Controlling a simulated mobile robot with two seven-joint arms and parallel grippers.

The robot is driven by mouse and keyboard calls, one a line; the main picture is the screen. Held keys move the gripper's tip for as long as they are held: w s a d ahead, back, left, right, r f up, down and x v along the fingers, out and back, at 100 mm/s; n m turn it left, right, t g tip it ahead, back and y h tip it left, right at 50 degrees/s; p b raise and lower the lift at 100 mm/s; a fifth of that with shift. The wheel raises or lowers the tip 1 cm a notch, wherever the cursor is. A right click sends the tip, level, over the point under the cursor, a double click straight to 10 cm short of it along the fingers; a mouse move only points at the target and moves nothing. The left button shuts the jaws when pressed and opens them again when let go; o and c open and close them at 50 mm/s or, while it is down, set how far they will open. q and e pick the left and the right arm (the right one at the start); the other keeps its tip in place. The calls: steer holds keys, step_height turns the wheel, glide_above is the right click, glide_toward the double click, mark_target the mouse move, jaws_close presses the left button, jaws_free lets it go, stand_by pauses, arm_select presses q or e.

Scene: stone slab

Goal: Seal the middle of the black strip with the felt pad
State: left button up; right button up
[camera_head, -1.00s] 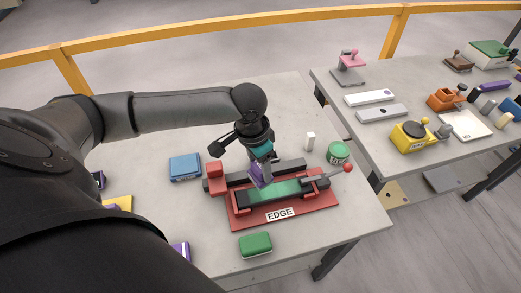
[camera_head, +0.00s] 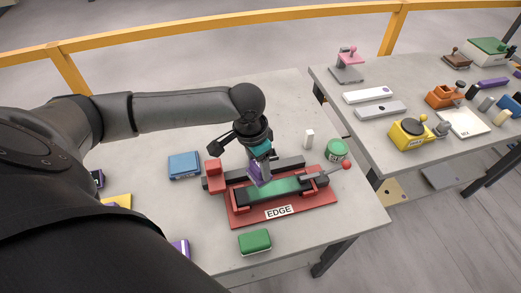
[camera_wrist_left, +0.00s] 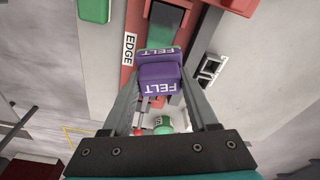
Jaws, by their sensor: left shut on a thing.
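My left gripper (camera_head: 259,168) is shut on the purple felt pad (camera_head: 261,178), marked FELT. The pad also shows between the fingers in the wrist view (camera_wrist_left: 155,87). It is over the rear edge of the green surface on the fixture; I cannot tell whether it touches. The fixture has a red base (camera_head: 300,215) with a white EDGE label (camera_head: 278,211). On it lies a long piece with a green middle (camera_head: 275,188) and dark ends. A dark bar (camera_head: 290,164) runs behind it, partly hidden by the gripper. I cannot tell which dark part is the black strip. My right gripper is not in view.
A green block (camera_head: 255,241) lies in front of the fixture and a blue block (camera_head: 184,165) behind left. A green round container (camera_head: 337,150), a white upright piece (camera_head: 309,139) and a red-knobbed lever (camera_head: 346,166) are at the right. A second table (camera_head: 365,132) holds several tools.

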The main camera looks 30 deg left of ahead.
mark_target(258, 177)
arm_select(q)
steer(key=shift+f+b, duration=0.6)
steer(key=shift+f, duration=2.15)
steer(key=shift+f+b, duration=0.35)
steer(key=shift+f, duration=0.65)
